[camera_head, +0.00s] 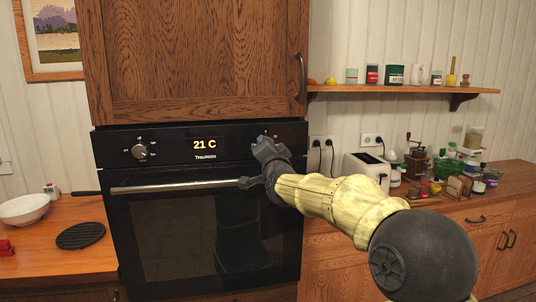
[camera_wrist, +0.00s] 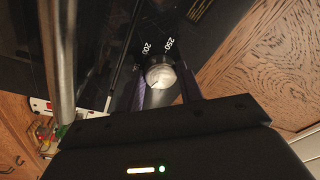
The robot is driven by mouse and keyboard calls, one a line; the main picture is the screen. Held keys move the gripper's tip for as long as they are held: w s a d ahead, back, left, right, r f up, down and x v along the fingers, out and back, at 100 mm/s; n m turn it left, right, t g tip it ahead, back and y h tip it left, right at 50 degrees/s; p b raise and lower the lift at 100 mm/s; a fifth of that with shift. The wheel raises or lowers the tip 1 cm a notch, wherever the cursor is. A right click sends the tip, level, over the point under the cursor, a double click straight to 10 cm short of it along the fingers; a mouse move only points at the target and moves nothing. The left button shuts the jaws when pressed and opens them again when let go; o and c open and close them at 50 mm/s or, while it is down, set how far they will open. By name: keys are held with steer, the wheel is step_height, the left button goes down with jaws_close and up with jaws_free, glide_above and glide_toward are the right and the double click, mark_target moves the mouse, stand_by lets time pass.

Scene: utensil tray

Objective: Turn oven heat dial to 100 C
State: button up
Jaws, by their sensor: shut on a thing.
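My gripper (camera_head: 263,140) is at the right end of the oven's control panel and hides the right-hand heat dial there. In the wrist view, the round silver heat dial (camera_wrist: 160,75) sits between the two fingers of my gripper (camera_wrist: 164,88), which is shut on it. Printed marks 200 and 250 show beside the dial; a 100 mark is not readable. The exact pointer setting is unclear.
A second knob (camera_head: 139,150) is at the panel's left. The oven door's metal handle (camera_head: 185,186) runs just below the panel. A wooden cabinet (camera_head: 200,60) hangs directly above. A toaster (camera_head: 366,170) and several jars stand on the right counter.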

steer(key=shift+f+m, duration=0.1)
steer(key=shift+m, duration=0.3)
steer(key=o, duration=1)
steer(key=b+v, duration=0.4)
steer(key=v, duration=1.3)
steer(key=shift+s+b, duration=0.2)
steer(key=shift+b, duration=0.15)
